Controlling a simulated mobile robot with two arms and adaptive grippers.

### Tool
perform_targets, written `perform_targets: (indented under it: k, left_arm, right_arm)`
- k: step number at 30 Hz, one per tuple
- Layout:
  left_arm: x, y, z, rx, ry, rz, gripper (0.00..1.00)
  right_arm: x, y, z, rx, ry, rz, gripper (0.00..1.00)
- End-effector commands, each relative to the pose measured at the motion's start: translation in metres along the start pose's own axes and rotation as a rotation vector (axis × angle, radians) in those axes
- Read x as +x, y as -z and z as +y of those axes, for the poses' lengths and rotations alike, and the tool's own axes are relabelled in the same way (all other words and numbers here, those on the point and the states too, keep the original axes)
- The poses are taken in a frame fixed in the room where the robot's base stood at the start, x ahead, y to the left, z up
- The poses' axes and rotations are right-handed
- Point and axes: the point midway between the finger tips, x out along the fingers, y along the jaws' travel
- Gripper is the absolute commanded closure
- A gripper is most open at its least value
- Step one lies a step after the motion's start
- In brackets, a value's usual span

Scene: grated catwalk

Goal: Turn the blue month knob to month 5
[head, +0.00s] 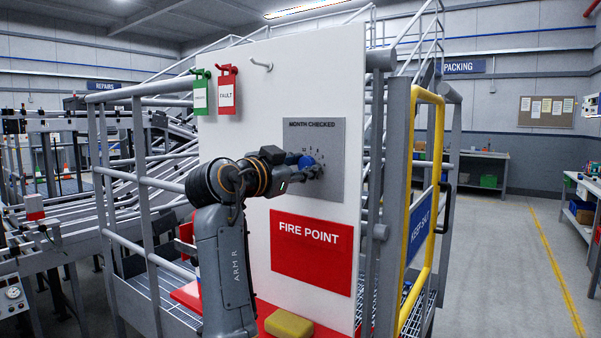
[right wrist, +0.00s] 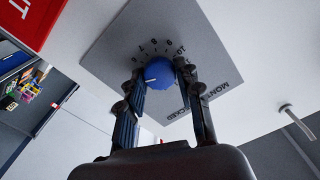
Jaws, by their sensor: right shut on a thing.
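The blue month knob (head: 306,161) sits on a grey plate (head: 331,137) headed "MONTH CHECKED", on a white board. My right gripper (head: 309,168) reaches it from the left and front. In the right wrist view the fingers (right wrist: 158,85) are closed on the two sides of the blue knob (right wrist: 159,72). A short white mark on the knob points to the lower left of that view. Dial numbers curve around the knob's upper side there; the fingers hide others. I cannot read which number the mark meets. My left gripper is out of view.
A red "FIRE POINT" sign (head: 312,252) is below the plate. Green (head: 200,92) and red (head: 227,90) tags hang at the board's upper left, near a bare peg (head: 260,64). A yellow block (head: 289,325) lies below. Railings and a yellow-framed gate (head: 425,200) flank the board.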

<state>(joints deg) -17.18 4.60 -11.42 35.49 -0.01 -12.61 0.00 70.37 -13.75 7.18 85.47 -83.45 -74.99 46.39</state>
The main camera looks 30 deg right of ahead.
Motion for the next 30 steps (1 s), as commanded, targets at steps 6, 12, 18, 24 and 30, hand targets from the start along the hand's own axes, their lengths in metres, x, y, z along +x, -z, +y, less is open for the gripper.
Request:
perform_targets:
  k: [6,12,18,24,30]
  left_arm:
    - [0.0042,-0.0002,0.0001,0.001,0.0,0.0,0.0]
    - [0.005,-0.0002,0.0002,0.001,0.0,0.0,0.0]
    - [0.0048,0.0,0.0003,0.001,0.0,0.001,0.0]
    - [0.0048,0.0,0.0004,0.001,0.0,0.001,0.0]
    - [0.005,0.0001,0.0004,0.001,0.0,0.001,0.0]
  right_arm:
    - [0.0007,0.003,-0.0008,0.073,0.004,0.007,0.97]
    - [0.0007,0.0035,-0.0011,0.097,0.005,0.007,0.97]
    - [0.0006,0.0038,-0.0012,0.1,0.005,0.007,0.97]
    - [0.0006,0.0039,-0.0012,0.099,0.005,0.007,0.58]
    - [0.0003,0.0022,-0.0008,0.098,0.003,0.004,0.43]
